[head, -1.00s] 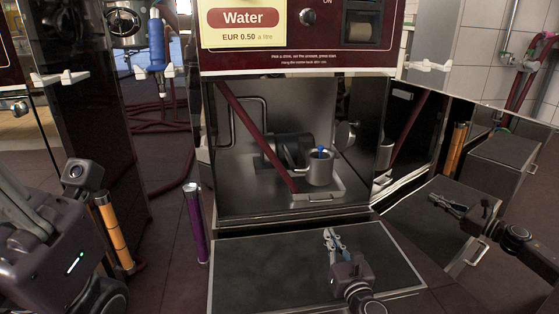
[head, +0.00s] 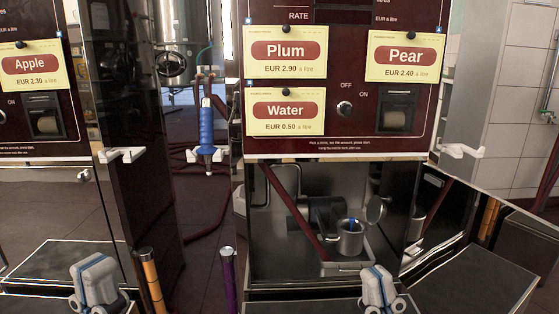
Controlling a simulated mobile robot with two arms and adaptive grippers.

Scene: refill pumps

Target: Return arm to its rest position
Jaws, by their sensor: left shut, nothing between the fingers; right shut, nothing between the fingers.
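My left gripper (head: 95,277) shows at the lower left of the head view, fingers pointing up and closed together, with nothing between them. My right gripper (head: 378,285) shows at the bottom, right of centre, in the same pose, also closed and empty. It is in front of the machine's lower bay, below the metal cup (head: 350,238). Both grippers are cut off by the bottom edge, and the rest of my arms is hidden.
The pump panel has Plum (head: 286,50), Pear (head: 405,55) and Water (head: 287,110) labels and a knob (head: 344,108). A blue-handled nozzle (head: 206,128) hangs left of it. Orange (head: 151,280) and purple (head: 228,275) posts stand between the machines.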

